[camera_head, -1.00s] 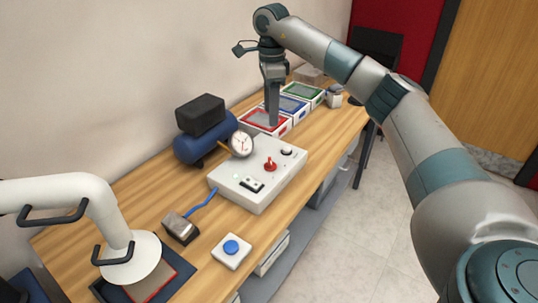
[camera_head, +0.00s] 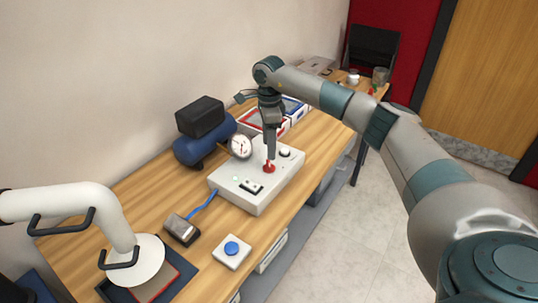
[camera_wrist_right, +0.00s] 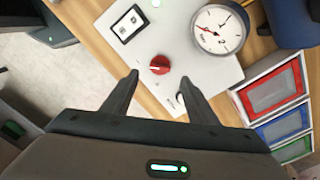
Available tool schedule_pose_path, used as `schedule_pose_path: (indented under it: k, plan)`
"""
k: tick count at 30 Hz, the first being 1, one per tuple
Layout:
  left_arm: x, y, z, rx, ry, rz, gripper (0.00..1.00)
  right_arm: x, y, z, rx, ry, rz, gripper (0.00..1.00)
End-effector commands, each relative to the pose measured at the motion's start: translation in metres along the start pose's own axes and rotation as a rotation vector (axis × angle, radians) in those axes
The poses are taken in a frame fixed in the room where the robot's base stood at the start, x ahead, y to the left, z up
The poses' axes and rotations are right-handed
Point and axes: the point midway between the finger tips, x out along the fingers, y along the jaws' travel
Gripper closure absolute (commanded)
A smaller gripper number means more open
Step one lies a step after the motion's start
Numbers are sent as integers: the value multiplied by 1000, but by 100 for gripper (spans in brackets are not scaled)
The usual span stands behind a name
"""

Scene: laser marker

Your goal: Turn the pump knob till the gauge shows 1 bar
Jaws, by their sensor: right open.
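The pale control box (camera_head: 258,200) sits on the wooden table. Its red knob (camera_head: 269,167) shows in the wrist view (camera_wrist_right: 160,65) with a white line on top. A round white gauge (camera_head: 239,146) stands by the box's back edge. In the wrist view the gauge (camera_wrist_right: 219,29) has a red needle, but I cannot tell the exact reading. My right gripper (camera_head: 269,155) points down at the red knob. In the wrist view its fingers are open and empty, apart on either side of the knob's near edge, with no clear contact. My left gripper is not in view.
A blue tank (camera_head: 198,148) with a black block stands behind the box. Red-framed (camera_wrist_right: 275,89) and blue-framed trays lie beyond it. A dark knob (camera_head: 285,152), a blue button (camera_head: 231,248) and a white curved arm (camera_head: 75,200) are nearby. The table's front edge is close.

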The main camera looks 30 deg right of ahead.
Motion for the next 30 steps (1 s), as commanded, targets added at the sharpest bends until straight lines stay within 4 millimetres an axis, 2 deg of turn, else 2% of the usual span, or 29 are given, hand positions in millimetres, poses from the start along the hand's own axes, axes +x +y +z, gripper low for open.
schedule_pose_path:
  k: [1, 6, 12, 17, 25, 26, 30]
  plan:
    - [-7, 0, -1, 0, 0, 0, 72, 7, 1, 0, 0, 1, 3, 47]
    - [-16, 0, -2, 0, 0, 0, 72, 35, 1, 0, 0, 1, 3, 47]
    - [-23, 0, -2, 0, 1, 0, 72, 56, 0, 0, 1, 0, 1, 47]
    - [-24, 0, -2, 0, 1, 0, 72, 64, 0, 0, 0, 0, 0, 47]
    - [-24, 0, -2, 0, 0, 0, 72, 65, 0, 0, 0, 0, -1, 47]
    - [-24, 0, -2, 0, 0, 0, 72, 65, 0, 0, 0, 0, -1, 52]
    - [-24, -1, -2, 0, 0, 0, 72, 64, 0, 0, 0, 0, -1, 85]
